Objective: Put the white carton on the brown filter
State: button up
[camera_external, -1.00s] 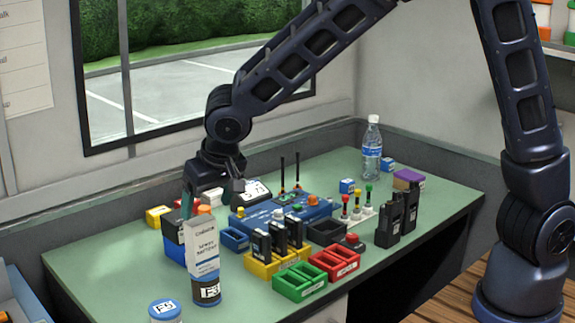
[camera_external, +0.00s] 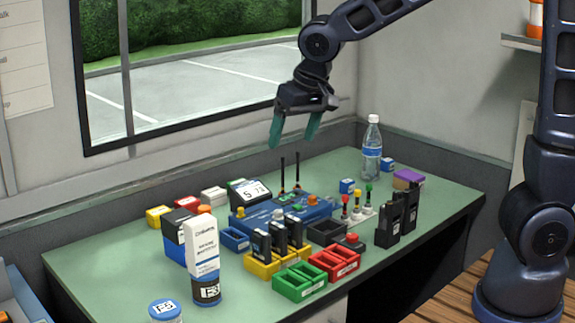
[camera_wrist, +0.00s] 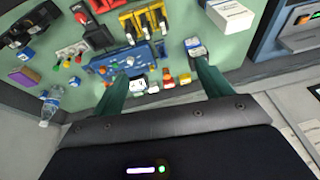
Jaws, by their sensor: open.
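The white carton (camera_external: 203,243) stands upright on top of the brown filter (camera_external: 207,293) near the table's front left. The carton's base touches the filter's top. The carton also shows at the top right of the wrist view (camera_wrist: 230,14), where I cannot make out the filter. My gripper (camera_external: 293,142) is open and empty, with its green fingers pointing down. It is high above the back of the table, well apart from the carton. Both fingers show in the wrist view (camera_wrist: 160,80).
A blue filter (camera_external: 165,310) stands in front of the carton. Behind it are a dark blue box (camera_external: 173,250) and small boxes. A blue radio unit with two antennas (camera_external: 285,218), battery trays, handheld radios (camera_external: 397,218) and a bottle (camera_external: 372,150) fill the middle and right.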

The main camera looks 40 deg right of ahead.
jog(key=s+d+r, duration=0.3)
jog(key=s+d, duration=0.2)
jog(key=d, duration=0.2)
jog(key=s+d+r, duration=0.3)
jog(key=s+d, duration=0.3)
jog(key=d, duration=0.1)
jog(key=s+d+t, duration=0.1)
jog(key=s+d, duration=0.4)
jog(key=s, duration=0.7)
jog(key=shift+d+r+n+h, duration=0.3)
jog(key=shift+d+h, duration=0.1)
